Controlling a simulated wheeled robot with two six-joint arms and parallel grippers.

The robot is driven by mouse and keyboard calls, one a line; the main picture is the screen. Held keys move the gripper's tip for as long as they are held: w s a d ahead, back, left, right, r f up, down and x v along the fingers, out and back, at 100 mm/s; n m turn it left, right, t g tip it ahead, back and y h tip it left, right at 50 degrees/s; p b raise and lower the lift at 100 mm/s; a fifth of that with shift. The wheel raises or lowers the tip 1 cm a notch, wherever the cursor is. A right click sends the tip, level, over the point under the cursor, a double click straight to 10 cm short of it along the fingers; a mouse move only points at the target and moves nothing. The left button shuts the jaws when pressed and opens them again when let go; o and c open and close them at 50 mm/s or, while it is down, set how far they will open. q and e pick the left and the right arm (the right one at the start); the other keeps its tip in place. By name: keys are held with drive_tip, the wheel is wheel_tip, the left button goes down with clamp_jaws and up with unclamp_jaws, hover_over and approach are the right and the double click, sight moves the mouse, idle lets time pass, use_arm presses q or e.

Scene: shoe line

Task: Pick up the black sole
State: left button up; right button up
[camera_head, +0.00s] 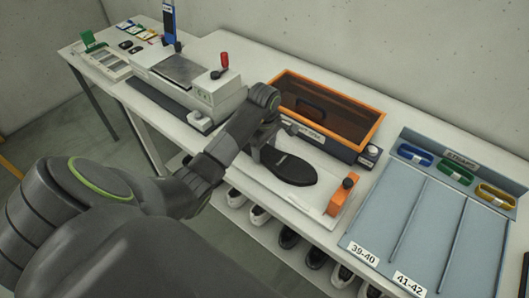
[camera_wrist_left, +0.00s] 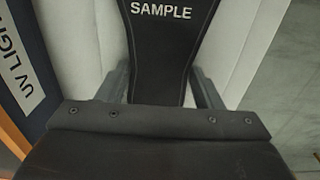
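The black sole (camera_head: 292,170) lies flat on a white board on the table in the head view. In the left wrist view the sole (camera_wrist_left: 161,50) runs up the middle, with the word SAMPLE on it. My left gripper (camera_head: 262,150) is at the sole's far-left end. In the wrist view its two fingers (camera_wrist_left: 162,92) stand on either side of the sole's narrow part, with a slight gap showing, so it looks open around the sole. Its palm hides the near end of the sole. My right gripper is in neither view.
An orange-framed box (camera_head: 290,88) with a dark lid stands just behind the sole. An orange block (camera_head: 342,194) sits at the board's right. A blue-grey strap tray (camera_head: 420,246) is farther right. A press with a red-handled lever (camera_head: 223,64) is at left. Shoes stand below the table.

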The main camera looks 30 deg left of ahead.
use_arm(q)
drive_tip(key=c, duration=0.5)
drive_tip(key=shift+r, duration=0.1)
